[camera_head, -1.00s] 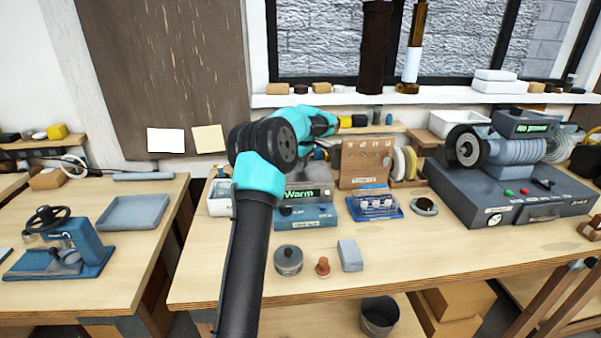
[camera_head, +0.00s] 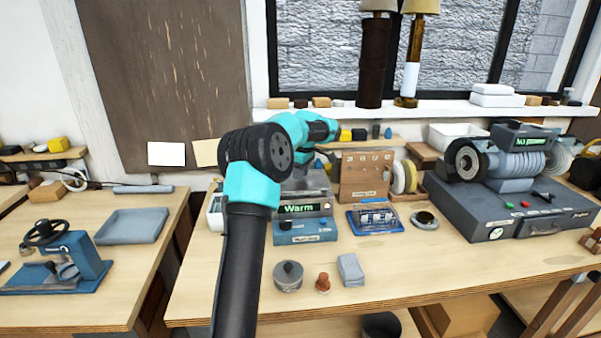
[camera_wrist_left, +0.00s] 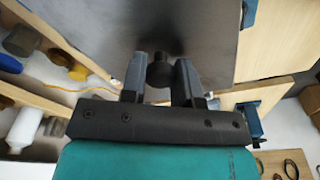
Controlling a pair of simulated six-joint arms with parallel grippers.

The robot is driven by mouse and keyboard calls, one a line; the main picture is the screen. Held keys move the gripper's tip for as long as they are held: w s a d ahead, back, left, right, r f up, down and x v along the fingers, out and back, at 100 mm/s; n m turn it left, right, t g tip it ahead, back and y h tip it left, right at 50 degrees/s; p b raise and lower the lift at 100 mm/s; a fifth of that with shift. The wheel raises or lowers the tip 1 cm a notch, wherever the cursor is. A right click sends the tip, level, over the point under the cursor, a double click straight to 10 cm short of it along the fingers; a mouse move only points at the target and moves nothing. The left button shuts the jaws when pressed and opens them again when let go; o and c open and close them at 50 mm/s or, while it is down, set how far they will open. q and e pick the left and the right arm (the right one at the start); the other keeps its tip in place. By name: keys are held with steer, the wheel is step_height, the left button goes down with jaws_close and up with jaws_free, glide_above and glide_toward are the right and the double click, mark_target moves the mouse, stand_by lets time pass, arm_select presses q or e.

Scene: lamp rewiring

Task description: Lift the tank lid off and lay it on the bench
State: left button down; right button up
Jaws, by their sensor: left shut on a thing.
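The tank (camera_head: 326,205) is a grey box with a lit "Warm" display, above a blue front unit on the bench at centre. In the left wrist view, the tank lid (camera_wrist_left: 212,35) is a broad dark grey plate with a dark round knob (camera_wrist_left: 160,72). My left gripper (camera_wrist_left: 160,66) is shut on this knob, one finger on each side. In the head view, my left arm reaches over the tank and hides part of its top. I cannot tell how far the lid is from the tank's rim. My right gripper is not in view.
A lidded grey pot (camera_head: 288,277), a small red-brown piece (camera_head: 323,283) and a grey block (camera_head: 350,270) stand at the bench front. A blue tray (camera_head: 374,218) and wooden board (camera_head: 365,177) are right of the tank. Bare bench (camera_head: 440,265) lies front right.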

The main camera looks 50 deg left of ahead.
arm_select(q)
steer(key=s+d+r, duration=0.1)
steer(key=s+d, duration=0.8)
steer(key=d, duration=0.1)
steer(key=shift+d+r, duration=0.15)
stand_by(0.4)
